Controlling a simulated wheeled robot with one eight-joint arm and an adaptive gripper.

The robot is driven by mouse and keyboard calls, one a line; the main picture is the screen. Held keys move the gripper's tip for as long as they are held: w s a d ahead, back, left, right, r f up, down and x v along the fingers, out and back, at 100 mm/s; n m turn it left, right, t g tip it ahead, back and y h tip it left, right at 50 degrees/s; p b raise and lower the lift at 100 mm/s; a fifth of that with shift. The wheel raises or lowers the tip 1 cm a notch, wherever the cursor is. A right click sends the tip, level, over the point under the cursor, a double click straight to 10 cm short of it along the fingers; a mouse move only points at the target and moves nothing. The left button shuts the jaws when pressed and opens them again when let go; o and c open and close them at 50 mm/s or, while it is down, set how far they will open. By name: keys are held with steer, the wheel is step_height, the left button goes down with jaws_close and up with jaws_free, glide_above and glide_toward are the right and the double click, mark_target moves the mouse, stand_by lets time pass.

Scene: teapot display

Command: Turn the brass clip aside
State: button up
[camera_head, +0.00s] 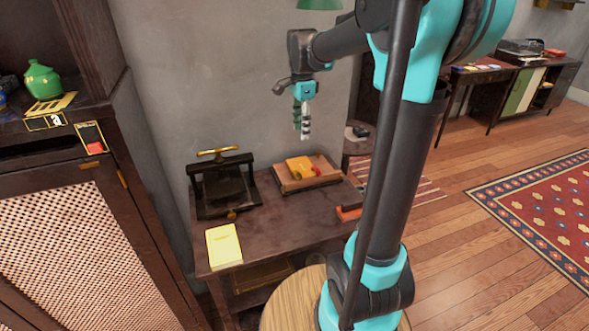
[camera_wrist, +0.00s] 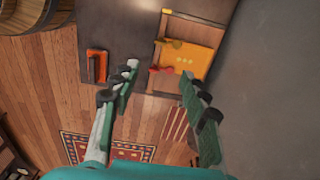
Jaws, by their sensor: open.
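A shallow wooden tray (camera_head: 284,187) stands on the dark table's back right, holding a yellow-orange box (camera_head: 298,165). In the wrist view the box (camera_wrist: 190,60) shows small pale dots on top, inside the tray (camera_wrist: 160,27). A small brass-coloured piece (camera_wrist: 170,43), which looks like the clip, lies at the box's edge. A red piece (camera_wrist: 160,69) is beside it. The clip is too small to make out surely in the head view.
A black press with a brass handle (camera_head: 218,152) stands left of the tray. A yellow pad (camera_head: 223,247) lies at the table's front left. An orange-red object (camera_head: 349,212) lies near the right edge. The wall (camera_head: 165,70) is close behind. The table's middle is bare.

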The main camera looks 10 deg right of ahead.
mark_target(300, 174)
step_height(300, 174, down, 17)
steer(key=shift+f, duration=0.15)
stand_by(0.5)
steer(key=shift+c, duration=0.4)
jaws_close()
